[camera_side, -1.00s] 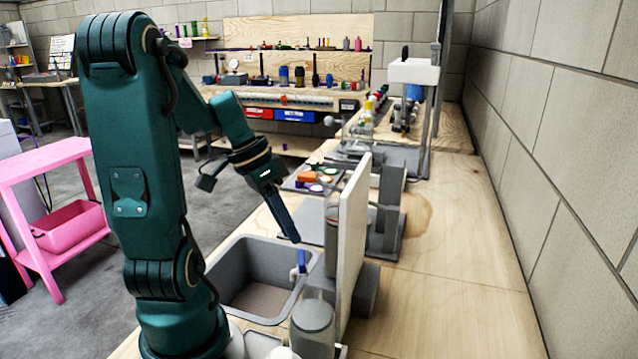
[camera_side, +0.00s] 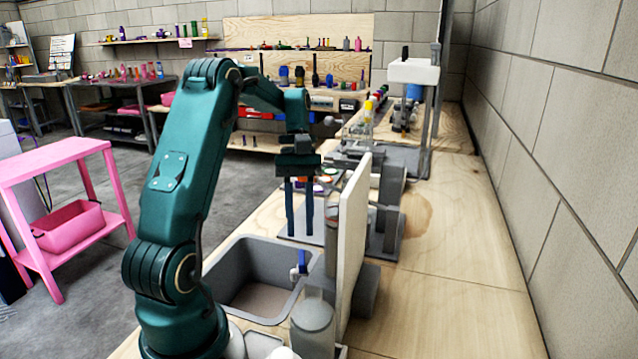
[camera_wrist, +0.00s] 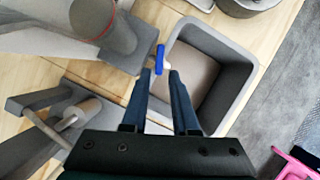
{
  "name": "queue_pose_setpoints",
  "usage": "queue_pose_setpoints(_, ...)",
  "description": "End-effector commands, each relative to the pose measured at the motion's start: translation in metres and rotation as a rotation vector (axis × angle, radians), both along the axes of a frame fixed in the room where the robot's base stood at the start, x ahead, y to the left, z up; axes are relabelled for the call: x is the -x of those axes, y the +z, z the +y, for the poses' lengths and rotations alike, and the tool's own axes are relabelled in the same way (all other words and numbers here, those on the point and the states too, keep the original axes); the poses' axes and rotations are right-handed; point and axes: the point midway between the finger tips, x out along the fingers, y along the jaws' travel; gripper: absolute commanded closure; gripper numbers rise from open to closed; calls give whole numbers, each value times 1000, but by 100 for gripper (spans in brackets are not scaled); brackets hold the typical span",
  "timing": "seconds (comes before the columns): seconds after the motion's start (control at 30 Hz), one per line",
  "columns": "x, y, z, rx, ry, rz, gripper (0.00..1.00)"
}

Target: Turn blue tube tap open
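The blue tube tap (camera_side: 302,262) sits on a short white tube at the right rim of the grey sink (camera_side: 225,262), its blue handle upright in the side view. In the wrist view the blue tap (camera_wrist: 160,59) lies just beyond my fingertips, near the left one. My gripper (camera_side: 299,233) points straight down above the tap and appears apart from it. In the wrist view my gripper (camera_wrist: 159,72) has its two dark fingers spread with a gap between them and nothing held.
A white upright panel (camera_side: 353,235) stands right of the tap, with a grey lidded container (camera_side: 312,325) in front. Grey stands (camera_side: 385,230) are behind the panel. A pink cart (camera_side: 60,165) is at left.

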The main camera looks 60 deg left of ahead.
Motion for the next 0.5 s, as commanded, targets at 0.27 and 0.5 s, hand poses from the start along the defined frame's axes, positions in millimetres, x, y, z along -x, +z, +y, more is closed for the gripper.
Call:
queue_pose_setpoints(0.27, 4, -25, -11, 4, -4, 1, 72)
queue_pose_setpoints(0.5, 7, -43, -18, 1, -4, -3, 72)
